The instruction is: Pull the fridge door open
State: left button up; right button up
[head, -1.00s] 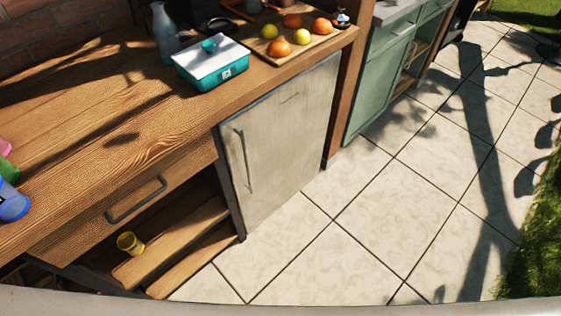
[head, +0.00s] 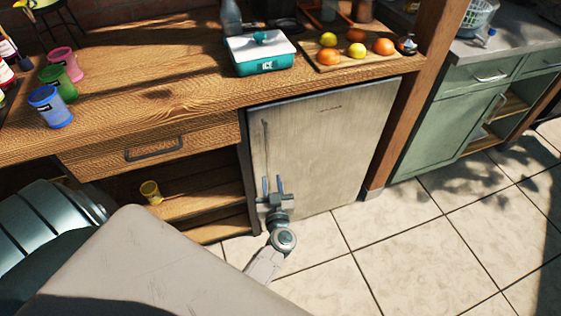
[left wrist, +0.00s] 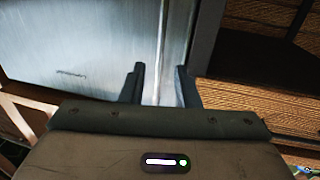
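The small fridge (head: 325,140) has a pale, worn metal door, which looks shut in its frame under the wooden counter. Its slim vertical handle (head: 265,138) is near the door's left edge; its lower part is hidden behind my gripper. My left gripper (head: 273,185) is in front of the door at the handle's lower end, fingers pointing at the door. In the left wrist view the two fingers (left wrist: 161,85) are apart, with a pale upright strip, apparently the handle, between them. I cannot tell whether they touch it. My right gripper is not in view.
On the counter (head: 160,85) stand a teal and white ice box (head: 260,55), a board with fruit, and coloured cups. A wooden post (head: 420,90) is right of the fridge. A yellow cup (head: 151,191) sits on the left shelf. The tiled floor (head: 400,245) in front is clear.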

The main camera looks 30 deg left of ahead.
aim_at(268, 159)
pick_arm(q)
jog(key=x, duration=1)
jog(key=shift+w+a, duration=0.1)
jog(key=shift+a, duration=0.15)
jog(key=shift+c, duration=0.3)
grip_shut()
